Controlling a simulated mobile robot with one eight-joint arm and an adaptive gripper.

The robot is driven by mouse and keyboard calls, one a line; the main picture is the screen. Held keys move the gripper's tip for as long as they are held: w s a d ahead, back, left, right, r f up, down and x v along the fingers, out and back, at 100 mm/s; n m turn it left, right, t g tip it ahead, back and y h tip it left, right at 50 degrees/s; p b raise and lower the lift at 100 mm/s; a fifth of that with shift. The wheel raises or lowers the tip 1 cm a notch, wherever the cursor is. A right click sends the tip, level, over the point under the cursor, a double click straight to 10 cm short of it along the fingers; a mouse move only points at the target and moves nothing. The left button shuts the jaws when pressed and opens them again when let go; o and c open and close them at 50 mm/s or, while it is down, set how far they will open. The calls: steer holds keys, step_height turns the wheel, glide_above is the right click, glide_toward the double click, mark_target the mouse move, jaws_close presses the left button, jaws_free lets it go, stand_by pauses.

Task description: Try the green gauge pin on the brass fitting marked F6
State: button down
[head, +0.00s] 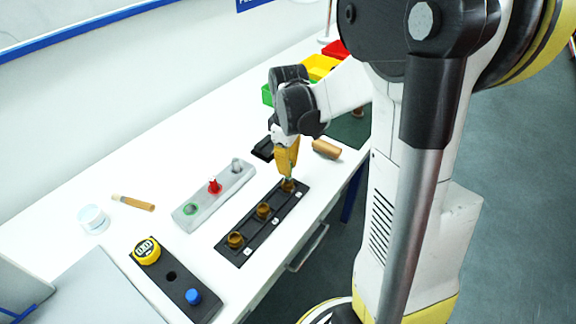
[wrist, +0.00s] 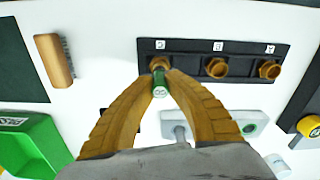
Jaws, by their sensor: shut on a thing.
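My gripper (head: 287,172) is shut on the green gauge pin (wrist: 160,84), which stands between its fingertips. The pin is over the brass fitting (wrist: 160,63) at the end of the black strip (wrist: 188,62); its far end meets or overlaps the fitting's mouth. I cannot tell whether it is inside. In the head view this fitting (head: 288,186) is the farthest in the row. Two other brass fittings (head: 263,211) (head: 236,240) stand along the strip. Small white tags sit beside the fittings; their marks are too small to read surely.
The grey pin holder (head: 182,221) beside the strip has a red pin (head: 215,187), a grey pin (head: 237,166) and an empty green-ringed place (head: 191,209). A brush (head: 326,148) and bins (head: 320,66) lie beyond. A black plate with a yellow gauge (head: 147,250) and blue knob (head: 193,296) is nearer.

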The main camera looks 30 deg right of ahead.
steer(key=shift+f+b, duration=0.6)
steer(key=shift+f, duration=0.15)
stand_by(1.4)
steer(key=shift+r+p, duration=0.45)
steer(key=shift+r, duration=0.25)
steer(key=shift+f+b, duration=0.7)
steer(key=shift+f, duration=0.15)
stand_by(1.4)
steer(key=shift+r, duration=0.25)
stand_by(0.5)
steer(key=shift+r+p, duration=0.6)
steer(key=shift+r+p, duration=2.25)
steer(key=shift+r, duration=0.7)
